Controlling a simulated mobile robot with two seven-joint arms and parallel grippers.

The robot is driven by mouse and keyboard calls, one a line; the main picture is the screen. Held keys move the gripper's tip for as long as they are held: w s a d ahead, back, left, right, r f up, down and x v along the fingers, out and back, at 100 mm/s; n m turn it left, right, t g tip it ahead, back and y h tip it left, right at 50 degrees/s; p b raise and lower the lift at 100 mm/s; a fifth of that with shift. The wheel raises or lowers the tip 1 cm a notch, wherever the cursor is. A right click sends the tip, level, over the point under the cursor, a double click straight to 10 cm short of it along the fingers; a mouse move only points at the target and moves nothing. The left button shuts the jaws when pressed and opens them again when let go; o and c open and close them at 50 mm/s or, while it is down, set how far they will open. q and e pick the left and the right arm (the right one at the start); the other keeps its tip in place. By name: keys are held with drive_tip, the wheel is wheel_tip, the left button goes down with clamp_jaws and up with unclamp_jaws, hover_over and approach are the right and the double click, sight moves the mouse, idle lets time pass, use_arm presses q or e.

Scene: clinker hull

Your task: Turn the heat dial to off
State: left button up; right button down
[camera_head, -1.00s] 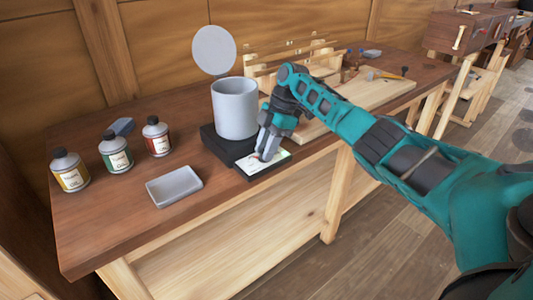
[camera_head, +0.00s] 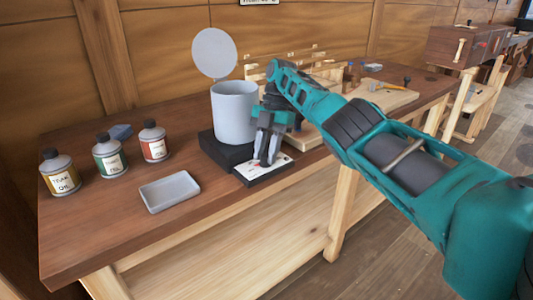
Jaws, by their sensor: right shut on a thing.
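A grey pot (camera_head: 234,112) with a round lid (camera_head: 214,52) standing open behind it sits on a black heater base (camera_head: 215,149). A pale control panel (camera_head: 254,168) with dark marks is on the base's front part. My right gripper (camera_head: 265,161) points down at this panel, its fingertips at the panel surface and close together. It is shut on the heat dial, which is mostly hidden by the fingers, so its setting cannot be read. My left gripper is not in view.
A shallow grey tray (camera_head: 169,191) lies left of the heater. A wooden board (camera_head: 385,98) lies to the right. The bench front left is clear.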

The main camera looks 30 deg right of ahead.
idle(0.3)
drive_tip(key=c, duration=0.8)
unclamp_jaws()
drive_tip(key=shift+c, duration=0.2)
